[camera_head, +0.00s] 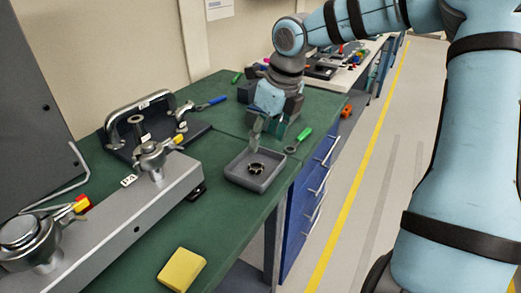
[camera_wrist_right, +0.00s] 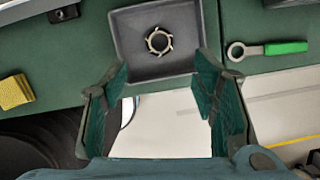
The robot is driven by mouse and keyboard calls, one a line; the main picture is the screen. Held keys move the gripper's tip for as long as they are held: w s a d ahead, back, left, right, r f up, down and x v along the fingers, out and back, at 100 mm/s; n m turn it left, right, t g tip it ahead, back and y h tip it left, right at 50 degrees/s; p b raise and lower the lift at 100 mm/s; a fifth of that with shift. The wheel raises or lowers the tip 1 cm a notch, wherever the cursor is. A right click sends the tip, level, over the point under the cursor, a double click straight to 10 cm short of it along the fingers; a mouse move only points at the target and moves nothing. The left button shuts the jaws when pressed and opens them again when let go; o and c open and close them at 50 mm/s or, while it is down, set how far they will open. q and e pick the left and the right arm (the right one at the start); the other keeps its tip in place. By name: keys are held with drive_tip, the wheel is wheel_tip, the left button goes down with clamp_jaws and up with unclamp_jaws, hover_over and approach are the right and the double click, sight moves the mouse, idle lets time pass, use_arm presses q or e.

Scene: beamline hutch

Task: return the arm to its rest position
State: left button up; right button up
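My right gripper (camera_head: 262,126) is above the green bench, by the far edge of a grey tray. In the right wrist view the right gripper (camera_wrist_right: 160,75) is open, with its two green fingers apart and nothing between them. The grey tray (camera_head: 236,173) holds a small ring-shaped metal part (camera_head: 256,169). The tray (camera_wrist_right: 127,40) and the ring part (camera_wrist_right: 159,41) also show beyond the fingertips in the right wrist view. My left gripper is in neither view.
A green-handled tool (camera_head: 303,137) lies beside the tray. A yellow sponge (camera_head: 182,269) lies near the bench's front edge. A silver rail with valve-like fittings (camera_head: 128,229) runs along the left. A blue drawer cabinet (camera_head: 311,192) stands under the bench, and the floor at right is open.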

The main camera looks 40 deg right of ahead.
drive_tip(key=v, duration=0.3)
drive_tip(key=shift+w, duration=0.1)
drive_tip(key=shift+w, duration=0.1)
